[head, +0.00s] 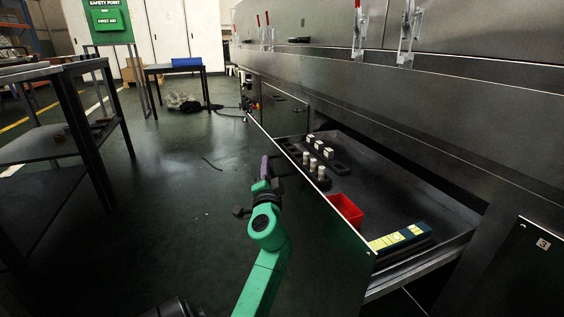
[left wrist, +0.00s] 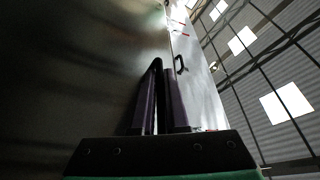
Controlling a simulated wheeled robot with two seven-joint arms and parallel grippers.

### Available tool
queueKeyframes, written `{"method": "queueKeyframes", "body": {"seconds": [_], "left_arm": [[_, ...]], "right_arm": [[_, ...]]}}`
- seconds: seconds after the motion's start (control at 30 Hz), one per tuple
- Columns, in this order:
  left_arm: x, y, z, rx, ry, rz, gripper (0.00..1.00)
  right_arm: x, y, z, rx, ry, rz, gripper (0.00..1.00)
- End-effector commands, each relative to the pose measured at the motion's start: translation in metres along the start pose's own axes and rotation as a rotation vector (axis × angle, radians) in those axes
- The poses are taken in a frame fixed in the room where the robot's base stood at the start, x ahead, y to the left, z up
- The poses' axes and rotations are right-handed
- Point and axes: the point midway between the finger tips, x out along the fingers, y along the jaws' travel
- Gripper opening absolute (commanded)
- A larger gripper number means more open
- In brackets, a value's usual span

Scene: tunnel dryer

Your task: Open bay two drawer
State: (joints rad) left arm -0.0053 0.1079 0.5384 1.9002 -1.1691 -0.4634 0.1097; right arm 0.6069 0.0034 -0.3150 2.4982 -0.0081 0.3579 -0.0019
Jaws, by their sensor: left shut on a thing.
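The drawer (head: 345,235) under the long dark machine is pulled well out, with its inside open to view. My left gripper (head: 268,168) is at the outer face of the drawer front, toward its far end. It is shut, and what lies between its fingers appears to be the drawer's handle, mostly hidden in the head view. In the left wrist view the purple fingers (left wrist: 158,90) stand close together against the drawer front (left wrist: 80,70). My right gripper is not in view.
The drawer holds a red bin (head: 346,209), pale cylinders in dark holders (head: 317,170) and a blue-yellow box (head: 400,239). Another closed front (head: 520,265) stands at the right. A dark shelf table (head: 70,140) stands at the left. The floor between (head: 170,210) is mostly clear.

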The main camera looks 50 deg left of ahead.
Motion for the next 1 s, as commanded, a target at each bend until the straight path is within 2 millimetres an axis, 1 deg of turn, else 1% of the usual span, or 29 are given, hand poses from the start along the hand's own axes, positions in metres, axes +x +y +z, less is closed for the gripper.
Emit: {"method": "queueKeyframes", "body": {"seconds": [0.03, 0.2, 0.57, 0.6, 0.63, 0.67, 1.0], "left_arm": [[-0.001, -0.004, 0.0034, 0.0, -0.001, -0.002, 0.0], [-0.0033, -0.0085, 0.0104, -0.001, -0.002, -0.003, 0.0], [-0.0034, -0.0096, 0.0112, -0.001, -0.001, -0.004, 0.0], [-0.0034, -0.0096, 0.0112, -0.001, -0.001, -0.004, 0.23], [-0.0035, -0.0095, 0.0111, -0.001, -0.001, -0.004, 0.35], [-0.0035, -0.0094, 0.011, -0.001, -0.001, -0.004, 0.42], [-0.0037, -0.0079, 0.0108, -0.001, 0.0, -0.002, 0.42]], "right_arm": [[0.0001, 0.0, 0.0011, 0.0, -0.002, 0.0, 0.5], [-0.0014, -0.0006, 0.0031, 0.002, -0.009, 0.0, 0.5], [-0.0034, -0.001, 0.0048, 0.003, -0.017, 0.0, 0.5], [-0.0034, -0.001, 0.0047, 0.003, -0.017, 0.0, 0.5], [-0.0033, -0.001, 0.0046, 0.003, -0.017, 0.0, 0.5], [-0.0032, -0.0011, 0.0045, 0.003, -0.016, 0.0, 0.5], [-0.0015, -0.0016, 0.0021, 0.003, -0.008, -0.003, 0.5]]}}
